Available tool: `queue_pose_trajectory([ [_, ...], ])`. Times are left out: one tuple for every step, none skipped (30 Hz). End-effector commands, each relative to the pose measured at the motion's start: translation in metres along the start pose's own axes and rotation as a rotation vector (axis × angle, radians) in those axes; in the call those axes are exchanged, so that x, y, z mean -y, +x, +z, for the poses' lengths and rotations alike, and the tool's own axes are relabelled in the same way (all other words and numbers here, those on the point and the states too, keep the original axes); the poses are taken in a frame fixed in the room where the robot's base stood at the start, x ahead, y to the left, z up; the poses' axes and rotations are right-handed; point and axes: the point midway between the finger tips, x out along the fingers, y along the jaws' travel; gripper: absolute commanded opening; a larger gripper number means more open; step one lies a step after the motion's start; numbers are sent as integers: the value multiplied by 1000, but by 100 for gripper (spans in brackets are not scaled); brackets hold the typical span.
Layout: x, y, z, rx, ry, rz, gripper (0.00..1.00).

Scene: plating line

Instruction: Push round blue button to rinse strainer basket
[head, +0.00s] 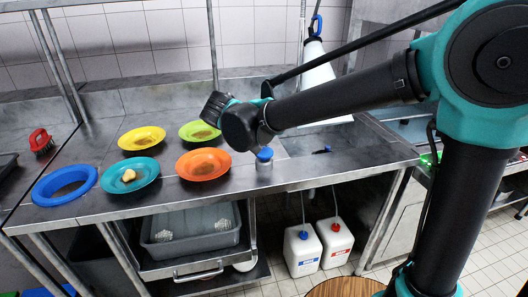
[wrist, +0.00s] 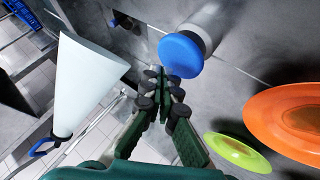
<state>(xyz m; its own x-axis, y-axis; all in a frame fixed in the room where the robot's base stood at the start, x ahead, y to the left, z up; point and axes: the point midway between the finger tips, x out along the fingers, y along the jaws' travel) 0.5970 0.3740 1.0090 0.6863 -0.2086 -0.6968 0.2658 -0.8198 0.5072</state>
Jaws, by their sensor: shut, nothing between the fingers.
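The round blue button (head: 264,153) caps a short grey cylinder at the front edge of the steel counter. In the wrist view the blue button (wrist: 181,55) is just beyond and slightly right of my fingertips. My gripper (wrist: 160,80) is shut and empty, its fingers together. In the head view its fingers are mostly hidden by my wrist, just above the button. I cannot tell whether they touch it. I cannot make out a strainer basket for certain; the sink is partly hidden by my arm.
A white cone (head: 318,82) with a blue loop hangs over the sink. An orange plate (head: 203,165), a teal plate (head: 129,176), a yellow plate (head: 142,138) and a green plate (head: 199,131) stand left of the button. A blue ring (head: 64,186) lies farther left.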

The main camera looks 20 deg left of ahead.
Motion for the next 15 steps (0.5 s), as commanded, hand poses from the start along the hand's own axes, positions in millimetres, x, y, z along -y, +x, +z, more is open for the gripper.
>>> queue_pose_trajectory([
  [0, 0, 0, 0, 0, 0, 0],
  [0, 0, 0, 0, 0, 0, 0],
  [0, 0, 0, 0, 0, 0, 0],
  [0, 0, 0, 0, 0, 0, 0],
  [0, 0, 0, 0, 0, 0, 0],
  [0, 0, 0, 0, 0, 0, 0],
  [0, 0, 0, 0, 0, 0, 0],
  [-1, -1, -1, 0, 0, 0, 0],
  [-2, -3, -2, 0, 0, 0, 0],
  [-3, -4, -3, 0, 0, 0, 0],
  [-4, -6, -5, 0, 0, 0, 0],
  [-6, -9, -6, 0, 0, 0, 0],
  [-8, -11, -8, 0, 0, 0, 0],
  [-9, -12, -9, 0, 0, 0, 0],
  [-11, -15, -11, 0, 0, 0, 0],
])
